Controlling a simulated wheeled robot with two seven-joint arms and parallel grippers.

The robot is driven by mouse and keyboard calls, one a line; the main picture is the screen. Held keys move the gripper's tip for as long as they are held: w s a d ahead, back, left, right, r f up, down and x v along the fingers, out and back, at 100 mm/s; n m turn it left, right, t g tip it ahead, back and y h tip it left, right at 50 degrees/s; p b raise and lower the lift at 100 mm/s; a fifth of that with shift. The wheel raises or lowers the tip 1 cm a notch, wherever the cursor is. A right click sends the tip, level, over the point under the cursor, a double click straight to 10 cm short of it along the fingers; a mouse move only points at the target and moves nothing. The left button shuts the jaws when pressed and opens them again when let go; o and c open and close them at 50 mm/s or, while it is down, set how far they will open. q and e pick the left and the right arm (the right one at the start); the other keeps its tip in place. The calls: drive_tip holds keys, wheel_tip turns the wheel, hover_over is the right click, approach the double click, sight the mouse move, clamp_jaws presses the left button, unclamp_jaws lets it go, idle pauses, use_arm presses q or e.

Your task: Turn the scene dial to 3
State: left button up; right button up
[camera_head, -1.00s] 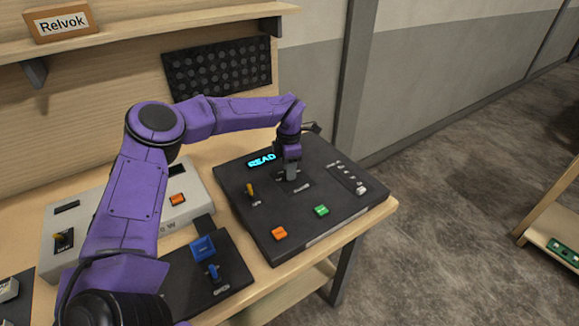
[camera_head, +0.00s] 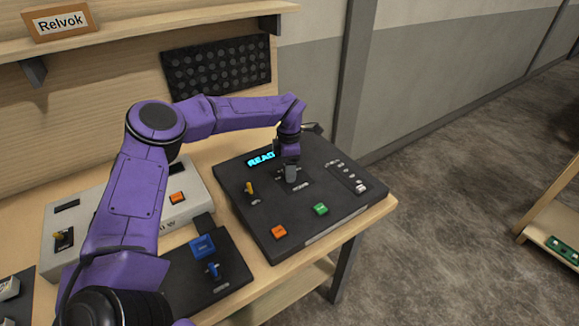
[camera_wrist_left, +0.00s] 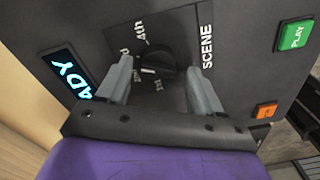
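The scene dial (camera_wrist_left: 160,65) is a round black knob on the dark console (camera_head: 330,205), with "SCENE" printed beside it in the left wrist view. Its white mark is on the knob's left side in that view. "4th" and "1st" can be read around it; other labels are partly hidden by a finger, and I cannot tell exactly which one the mark meets. My left gripper (camera_wrist_left: 160,75) is open, with one grey finger on each side of the dial, apparently apart from it. In the head view the left gripper (camera_head: 291,173) hides the dial. My right gripper is not in view.
The console has a lit display (camera_head: 261,159), a yellow-handled lever (camera_head: 249,188), an orange button (camera_head: 279,232), a green PLAY button (camera_head: 320,209) and sliders (camera_head: 347,175). A black box with blue controls (camera_head: 202,247) and a pale box (camera_head: 190,190) stand to the left.

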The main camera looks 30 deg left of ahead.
use_arm(q)
drive_tip(key=shift+r, duration=0.1)
drive_tip(key=shift+a+r, duration=0.1)
drive_tip(key=shift+r, duration=0.25)
wheel_tip(320, 180, up, 10)
drive_tip(key=b, duration=0.2)
drive_tip(key=shift+f, duration=0.15)
